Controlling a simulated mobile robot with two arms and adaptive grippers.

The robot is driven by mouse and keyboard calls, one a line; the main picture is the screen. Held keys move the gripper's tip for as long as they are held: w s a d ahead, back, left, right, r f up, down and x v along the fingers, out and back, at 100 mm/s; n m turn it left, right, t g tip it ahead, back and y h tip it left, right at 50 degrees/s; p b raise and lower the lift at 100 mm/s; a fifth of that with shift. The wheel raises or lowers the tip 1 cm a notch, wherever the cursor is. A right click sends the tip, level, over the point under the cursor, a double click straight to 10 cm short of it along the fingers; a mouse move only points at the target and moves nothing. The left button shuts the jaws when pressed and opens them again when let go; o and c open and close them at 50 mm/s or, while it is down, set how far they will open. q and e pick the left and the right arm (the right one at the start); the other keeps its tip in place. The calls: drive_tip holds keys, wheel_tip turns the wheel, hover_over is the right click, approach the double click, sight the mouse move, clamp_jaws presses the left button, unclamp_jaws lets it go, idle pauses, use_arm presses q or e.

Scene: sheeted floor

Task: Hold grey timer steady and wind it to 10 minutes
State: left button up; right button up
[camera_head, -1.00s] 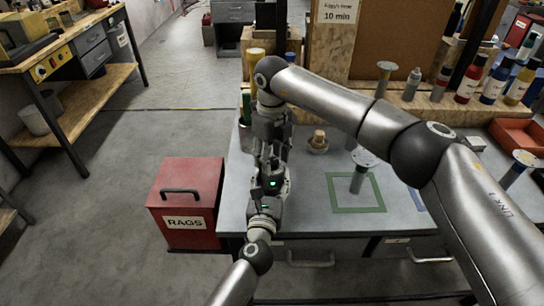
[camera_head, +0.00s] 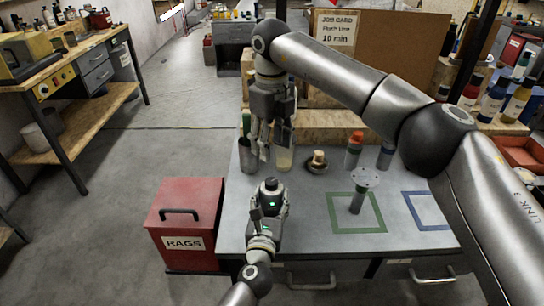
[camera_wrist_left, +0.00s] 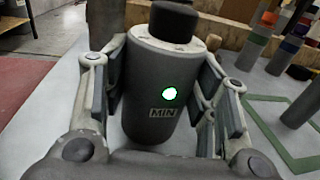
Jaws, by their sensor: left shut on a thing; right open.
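The grey timer (camera_head: 270,190) stands upright between the fingers of my left gripper (camera_head: 268,206) near the left part of the grey bench. In the left wrist view the timer (camera_wrist_left: 150,85) is a dark grey cylinder with a black knob (camera_wrist_left: 174,20), a MIN label and a lit green spot. My left gripper is shut on its body, one finger on each side. My right gripper (camera_head: 270,148) is open, pointing down, above and behind the timer and apart from it. The timer's dial marks cannot be read. A card (camera_head: 337,32) reads 10 min.
A small wooden-topped piece (camera_head: 318,158), a metal cup (camera_head: 240,156) and bottles stand behind. A red RAGS box (camera_head: 184,222) sits left of the bench.

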drive_tip(key=shift+r, duration=0.4)
use_arm(q)
drive_tip(key=o, duration=1.2)
